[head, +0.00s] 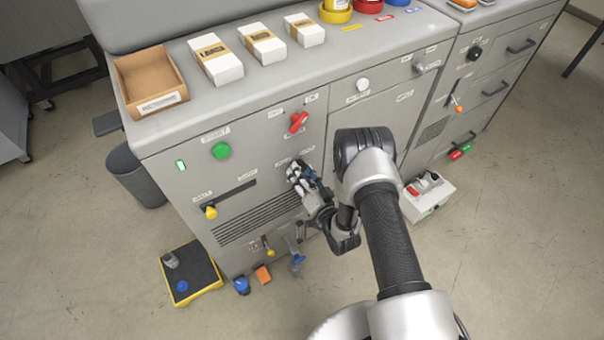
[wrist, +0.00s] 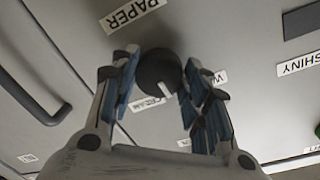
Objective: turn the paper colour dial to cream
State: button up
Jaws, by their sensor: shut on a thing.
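The paper colour dial (wrist: 156,68) is a round dark knob with a white pointer line, on the grey machine front under the PAPER label (wrist: 130,12). My gripper (wrist: 160,88) has its blue-padded fingers on either side of the knob and is shut on it. The pointer line slants down and slightly right in the wrist view, close to the right end of the CREAM label (wrist: 148,104). A partly hidden label starting with W (wrist: 220,77) lies right of the knob. In the head view my gripper (head: 297,174) is at the machine front and hides the dial.
A red switch handle (head: 298,122) and a green button (head: 221,151) sit above and left of my gripper. A light box with switches (head: 428,197) stands right of my arm. Open floor lies in front.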

jog(key=shift+r+m+g+y, duration=0.15)
jog(key=shift+m+y, duration=0.05)
jog(key=shift+m, duration=1.6)
jog(key=shift+r+m+g+y, duration=0.1)
jog(key=shift+m+g+y, duration=0.1)
jog(key=shift+m, duration=1.6)
jog(key=shift+w, duration=0.1)
jog(key=o, duration=1.1)
jog(key=shift+c, duration=0.2)
jog(key=shift+f, duration=0.1)
jog(key=v, duration=1.2)
